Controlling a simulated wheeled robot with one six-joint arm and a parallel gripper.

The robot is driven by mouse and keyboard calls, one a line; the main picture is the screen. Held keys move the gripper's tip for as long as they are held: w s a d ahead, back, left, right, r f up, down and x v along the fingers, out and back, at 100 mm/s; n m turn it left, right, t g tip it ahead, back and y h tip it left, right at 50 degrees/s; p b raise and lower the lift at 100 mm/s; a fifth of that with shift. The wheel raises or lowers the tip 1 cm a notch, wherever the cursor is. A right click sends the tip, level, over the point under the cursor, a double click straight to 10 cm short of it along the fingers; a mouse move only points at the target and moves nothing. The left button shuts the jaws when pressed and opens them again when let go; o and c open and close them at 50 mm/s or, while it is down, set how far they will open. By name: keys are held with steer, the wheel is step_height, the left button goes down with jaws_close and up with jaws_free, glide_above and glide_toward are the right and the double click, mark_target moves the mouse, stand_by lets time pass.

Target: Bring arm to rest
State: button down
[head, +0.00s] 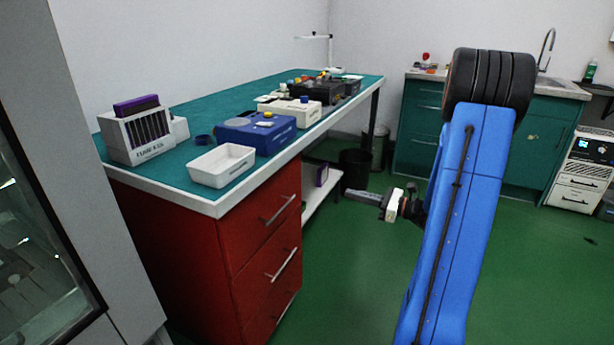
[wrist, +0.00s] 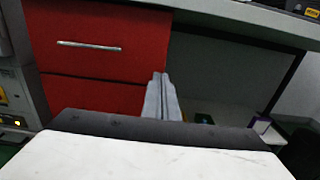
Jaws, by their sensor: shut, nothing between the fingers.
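My arm (head: 463,215) stands up as a blue link with a black joint at its top on the right of the head view. My gripper (head: 362,196) sticks out to the left from behind the blue link, over the green floor and apart from the workbench. In the wrist view its two grey fingers (wrist: 162,98) lie side by side, shut and empty. They point toward the red drawers (wrist: 95,50) and the open space under the bench. Part of the wrist is hidden behind the blue link.
The workbench (head: 225,204) holds a white tray (head: 222,178), a blue box (head: 256,142) and a rack (head: 137,137). A glass-fronted cabinet (head: 125,220) stands close on the left. A black bin (head: 355,167) stands beyond the bench. Green floor (head: 350,290) is free in front.

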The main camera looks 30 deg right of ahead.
steer(key=shift+a, duration=0.1)
steer(key=s+a+r+n+g, duration=0.2)
steer(key=s+a+n+g, duration=0.35)
steer(key=a, duration=0.55)
steer(key=s+a+r+n+g, duration=0.2)
steer(key=s+a+n+g, duration=0.4)
steer(key=a, duration=0.5)
steer(key=s+a+n+g+h, duration=0.2)
steer(key=s+a+n+h, duration=0.25)
steer(key=s+n, duration=0.45)
steer(key=s+d+r+n+t+h, duration=0.2)
steer(key=s+d+n+t+h, duration=0.1)
steer(key=s+n+h, duration=0.3)
steer(key=shift+s+d+r+n+t, duration=0.5)
steer(key=shift+s+n, duration=0.45)
steer(key=shift+s, duration=0.55)
steer(key=shift+a+f+h, duration=0.1)
steer(key=shift+f+h, duration=0.05)
steer(key=shift+h, duration=0.1)
